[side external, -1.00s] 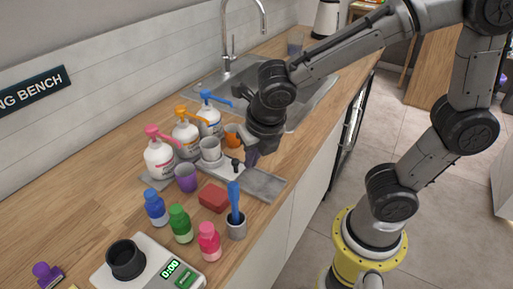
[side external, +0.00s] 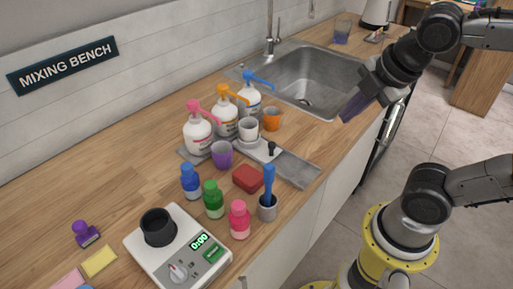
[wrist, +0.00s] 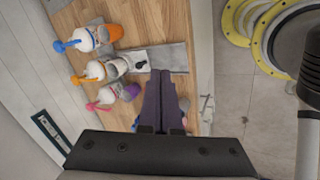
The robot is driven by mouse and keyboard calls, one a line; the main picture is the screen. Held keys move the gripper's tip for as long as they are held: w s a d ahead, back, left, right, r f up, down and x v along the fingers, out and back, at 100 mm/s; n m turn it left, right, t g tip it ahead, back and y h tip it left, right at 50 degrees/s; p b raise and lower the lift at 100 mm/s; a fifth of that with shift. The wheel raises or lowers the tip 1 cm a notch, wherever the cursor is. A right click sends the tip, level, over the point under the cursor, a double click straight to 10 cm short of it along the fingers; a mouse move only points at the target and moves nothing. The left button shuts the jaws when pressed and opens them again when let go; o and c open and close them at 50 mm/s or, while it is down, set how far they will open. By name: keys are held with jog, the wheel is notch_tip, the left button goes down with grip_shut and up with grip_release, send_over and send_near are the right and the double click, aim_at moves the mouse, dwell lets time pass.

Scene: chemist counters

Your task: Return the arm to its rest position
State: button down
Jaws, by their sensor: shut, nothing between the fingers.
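My gripper (side external: 350,107) is at the upper right in the side external view, raised near the front edge of the counter by the sink. Its purple fingers are closed together with nothing between them. In the wrist view the shut fingers (wrist: 160,85) point over the counter edge. My gripper is apart from every object on the bench.
The wooden counter (side external: 120,190) holds three pump bottles (side external: 198,135), purple, white and orange cups, small coloured bottles, a red block (side external: 248,178) and a scale (side external: 170,262) with a black cup. The sink (side external: 310,80) is behind. Open floor lies right of the counter.

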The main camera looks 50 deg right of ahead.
jog(key=s+m, duration=0.1)
jog(key=m, duration=0.3)
jog(key=s+f+m, duration=0.1)
jog(key=m, duration=0.4)
jog(key=s+a+m+y, duration=0.1)
jog(key=m, duration=0.4)
jog(key=shift+a+f, duration=0.1)
jog(key=shift+f, duration=0.25)
